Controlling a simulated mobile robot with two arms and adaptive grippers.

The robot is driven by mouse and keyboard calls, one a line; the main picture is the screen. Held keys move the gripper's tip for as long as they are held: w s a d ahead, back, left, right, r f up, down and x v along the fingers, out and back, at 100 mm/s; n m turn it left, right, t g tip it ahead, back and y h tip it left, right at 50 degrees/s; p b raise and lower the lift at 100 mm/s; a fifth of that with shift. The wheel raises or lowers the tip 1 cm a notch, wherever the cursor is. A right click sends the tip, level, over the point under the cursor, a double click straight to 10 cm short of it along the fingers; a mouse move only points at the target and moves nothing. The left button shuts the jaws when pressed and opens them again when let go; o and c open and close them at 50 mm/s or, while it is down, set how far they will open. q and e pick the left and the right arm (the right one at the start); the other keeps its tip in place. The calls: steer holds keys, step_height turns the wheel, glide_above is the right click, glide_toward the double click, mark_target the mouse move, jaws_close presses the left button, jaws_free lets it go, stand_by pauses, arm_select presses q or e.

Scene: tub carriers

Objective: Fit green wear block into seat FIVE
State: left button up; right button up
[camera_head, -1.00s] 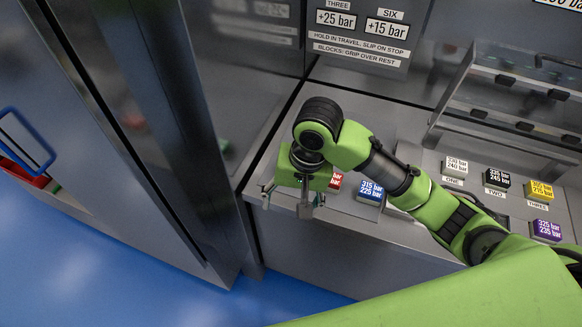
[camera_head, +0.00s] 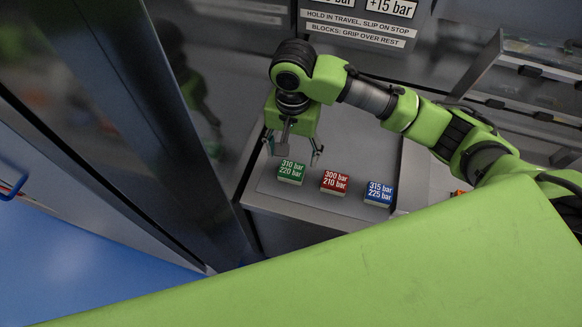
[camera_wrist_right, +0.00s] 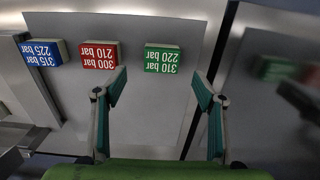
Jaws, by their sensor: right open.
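The green wear block (camera_head: 291,172), labelled 310 bar 220 bar, lies on a grey tray at the left end of a row of blocks. It also shows in the right wrist view (camera_wrist_right: 162,59), ahead of the fingers and roughly between their lines. My right gripper (camera_head: 293,153) is open and empty, just behind and above the green block, apart from it. In the right wrist view its two fingers (camera_wrist_right: 160,92) are spread wide. Seat FIVE is not seen in the current views. My left gripper is not in view.
A red block (camera_head: 334,183) and a blue block (camera_head: 379,193) lie to the right of the green one. The grey tray (camera_head: 315,206) ends at a front edge. A dark glossy panel stands close on the left. A sign panel (camera_head: 355,28) stands behind.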

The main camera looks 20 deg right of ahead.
mark_target(292, 168)
step_height(292, 168, down, 3)
steer(key=shift+r, duration=0.15)
steer(key=shift+w+f, duration=0.2)
steer(key=shift+f, duration=0.15)
step_height(292, 168, down, 3)
steer(key=shift+r+p, duration=0.2)
steer(key=shift+p, duration=0.65)
step_height(292, 168, down, 2)
steer(key=shift+f, duration=0.35)
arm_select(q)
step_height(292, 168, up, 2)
arm_select(e)
steer(key=c, duration=1.3)
